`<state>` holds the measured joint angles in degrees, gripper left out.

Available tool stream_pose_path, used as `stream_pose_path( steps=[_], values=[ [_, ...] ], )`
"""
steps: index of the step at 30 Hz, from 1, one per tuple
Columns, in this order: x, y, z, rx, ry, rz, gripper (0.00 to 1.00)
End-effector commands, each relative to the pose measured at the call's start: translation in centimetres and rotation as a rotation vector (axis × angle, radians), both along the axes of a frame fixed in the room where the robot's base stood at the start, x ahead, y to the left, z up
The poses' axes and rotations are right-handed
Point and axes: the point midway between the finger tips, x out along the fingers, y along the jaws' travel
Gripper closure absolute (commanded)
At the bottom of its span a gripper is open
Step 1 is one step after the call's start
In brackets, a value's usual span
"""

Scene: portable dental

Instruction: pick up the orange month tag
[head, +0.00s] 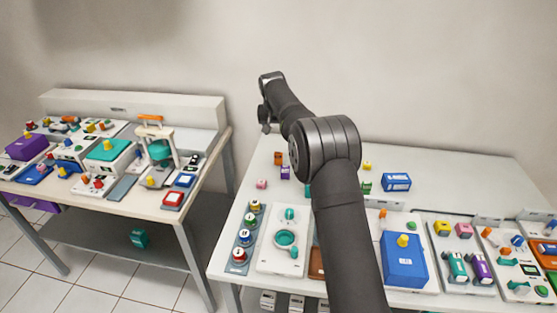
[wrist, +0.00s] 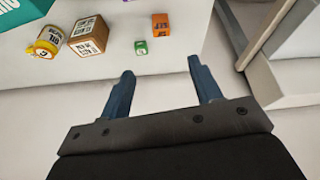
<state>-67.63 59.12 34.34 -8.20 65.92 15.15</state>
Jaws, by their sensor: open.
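In the wrist view, a small orange block (wrist: 160,24) with dark print lies on the white table top, beyond my fingertips and between their lines. It looks like the orange month tag, but its print is too small to read. In the head view, a small orange-brown block (head: 277,157) sits near the table's back left; I cannot tell if it is the same one. My gripper (wrist: 162,78) is open and empty, its two blue fingers apart and clear of the block. In the head view my gripper (head: 266,117) is small and its fingers are unclear.
The white table's edge (wrist: 105,71) runs near my fingers. In the head view, a purple block (head: 285,172) stands nearby.

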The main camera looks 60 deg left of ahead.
Motion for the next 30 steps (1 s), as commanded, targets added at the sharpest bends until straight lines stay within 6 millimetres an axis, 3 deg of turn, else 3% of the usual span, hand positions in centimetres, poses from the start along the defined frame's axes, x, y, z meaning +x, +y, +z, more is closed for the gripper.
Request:
stream_pose_path(
  steps=[7, 11, 24, 30],
  values=[
    [-0.2, 0.8, -1.8, 0.036, 0.028, -0.162, 0.42],
    [0.3, 1.2, -3.3, 0.037, 0.029, -0.172, 0.42],
    [2.5, 3.4, -11.1, 0.037, 0.029, -0.169, 0.42],
    [3.0, 4.0, -12.6, 0.038, 0.029, -0.169, 0.42]
  ],
)
